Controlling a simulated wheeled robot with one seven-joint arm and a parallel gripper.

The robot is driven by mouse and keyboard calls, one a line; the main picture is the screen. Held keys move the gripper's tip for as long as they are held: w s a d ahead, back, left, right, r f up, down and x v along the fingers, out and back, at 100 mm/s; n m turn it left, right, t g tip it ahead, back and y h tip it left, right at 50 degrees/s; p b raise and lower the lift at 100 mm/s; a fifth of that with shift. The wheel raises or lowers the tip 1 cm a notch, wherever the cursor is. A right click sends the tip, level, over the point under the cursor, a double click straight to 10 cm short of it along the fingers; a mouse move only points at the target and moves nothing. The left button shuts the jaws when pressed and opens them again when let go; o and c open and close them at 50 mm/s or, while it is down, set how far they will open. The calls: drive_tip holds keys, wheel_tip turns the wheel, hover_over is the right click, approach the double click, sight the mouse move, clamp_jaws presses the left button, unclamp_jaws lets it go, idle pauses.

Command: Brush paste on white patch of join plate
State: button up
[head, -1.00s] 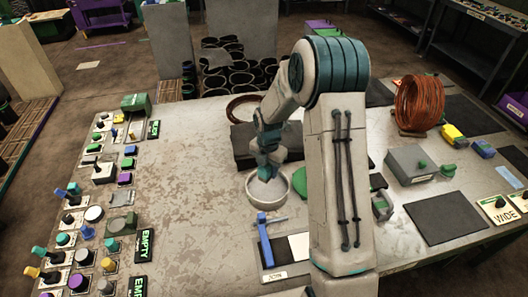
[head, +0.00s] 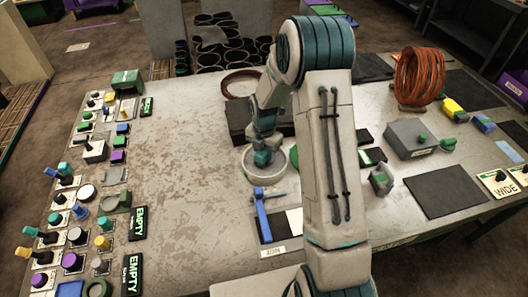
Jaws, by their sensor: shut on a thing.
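The join plate (head: 267,228) is a dark plate on the front middle of the table, with a JOIN label in front of it. Its white patch (head: 293,219) is partly hidden behind my arm. A blue tool-like piece (head: 262,216) lies on or over the plate's left part. A pale round bowl (head: 246,163) stands just behind the plate. My gripper (head: 261,160) points down at the bowl, its tips at or inside the rim. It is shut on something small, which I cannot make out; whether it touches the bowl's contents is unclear.
A dark block (head: 240,118) lies behind the bowl. Right of my arm are a grey box (head: 411,138), a dark pad (head: 444,192) and a copper coil (head: 418,78). Knobs and buttons line the left edge, with EMPTY signs (head: 138,223). The table's left middle is clear.

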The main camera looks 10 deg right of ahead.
drive_tip(key=shift+s+f+b, duration=0.1)
drive_tip(key=shift+f+b, duration=0.4)
drive_tip(key=shift+f, duration=0.05)
idle(2.0)
drive_tip(key=shift+r+p, duration=2.4)
drive_tip(key=shift+r, duration=1.2)
drive_tip(key=shift+f, duration=0.1)
